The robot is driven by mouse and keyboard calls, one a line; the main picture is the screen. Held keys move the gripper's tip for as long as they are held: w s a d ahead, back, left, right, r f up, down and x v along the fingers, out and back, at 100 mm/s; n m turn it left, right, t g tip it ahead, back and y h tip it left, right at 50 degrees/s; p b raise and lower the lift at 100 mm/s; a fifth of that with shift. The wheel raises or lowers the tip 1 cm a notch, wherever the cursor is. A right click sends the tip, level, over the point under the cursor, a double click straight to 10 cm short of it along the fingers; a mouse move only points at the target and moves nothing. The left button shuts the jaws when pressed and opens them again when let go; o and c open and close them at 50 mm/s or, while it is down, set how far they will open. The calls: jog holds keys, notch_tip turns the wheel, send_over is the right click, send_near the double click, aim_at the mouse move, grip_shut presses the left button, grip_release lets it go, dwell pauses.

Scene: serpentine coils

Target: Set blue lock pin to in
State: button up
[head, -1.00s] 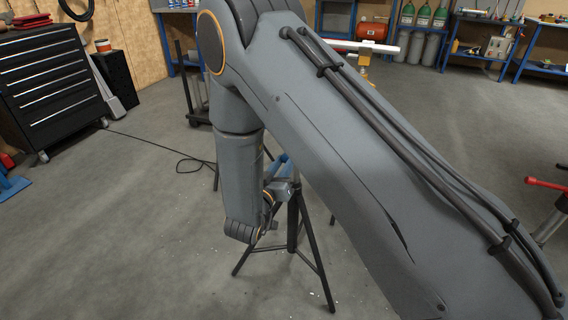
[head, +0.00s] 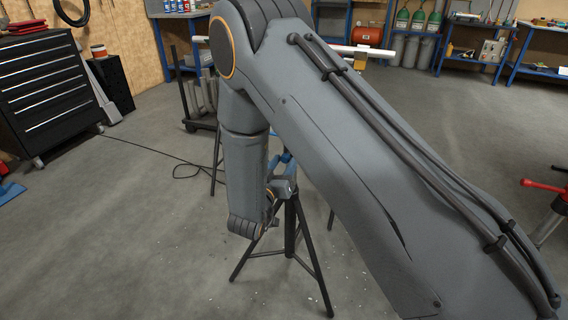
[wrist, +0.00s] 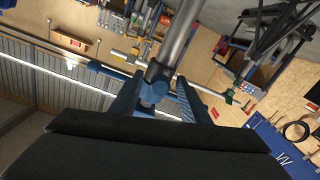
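In the wrist view, a blue fitting (wrist: 156,76) sits at the lower end of a grey metal tube. I cannot clearly tell which part of it is the lock pin. My gripper (wrist: 160,92) has its two dark blue fingers apart, one on each side of the fitting's lower part. A gap shows on the right side, and I cannot tell whether the left finger touches. In the head view, a blue part (head: 286,158) shows above a black tripod stand (head: 291,232). My forearm and wrist hang beside the stand and hide much of that area.
A black tool cabinet (head: 55,88) stands at the left. A wheeled rack (head: 200,100) stands behind my arm. A dark cable (head: 150,149) lies on the floor. A red-handled vise (head: 545,186) is at the right edge.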

send_near(288, 161)
jog(key=shift+w+a+f, duration=0.1)
jog(key=shift+w+a, duration=0.1)
jog(key=shift+w, duration=0.8)
jog(key=w+d+g+y, duration=0.1)
jog(key=w+d+r+g+y+p, duration=0.1)
jog(key=w+d+r+g+y, duration=0.1)
jog(key=shift+w+g+y+p, duration=0.3)
jog(key=shift+g, duration=0.1)
jog(key=s+d+r+g+y+p, duration=0.1)
jog(key=s+d+r+g, duration=0.2)
jog(key=s+d, duration=0.3)
jog(key=s+d+r+g+p, duration=0.2)
jog(key=s+d+r+g, duration=0.2)
jog(key=s, duration=1)
jog(key=s+d+r+n+g+y+p, duration=0.1)
jog(key=s+d+r+g, duration=0.3)
jog(key=s+d, duration=0.5)
jog(key=shift+s+d+g+y+p, duration=0.3)
jog(key=shift+s+g+p, duration=0.1)
jog(key=shift+g, duration=0.7)
jog(key=shift+a+r, duration=0.1)
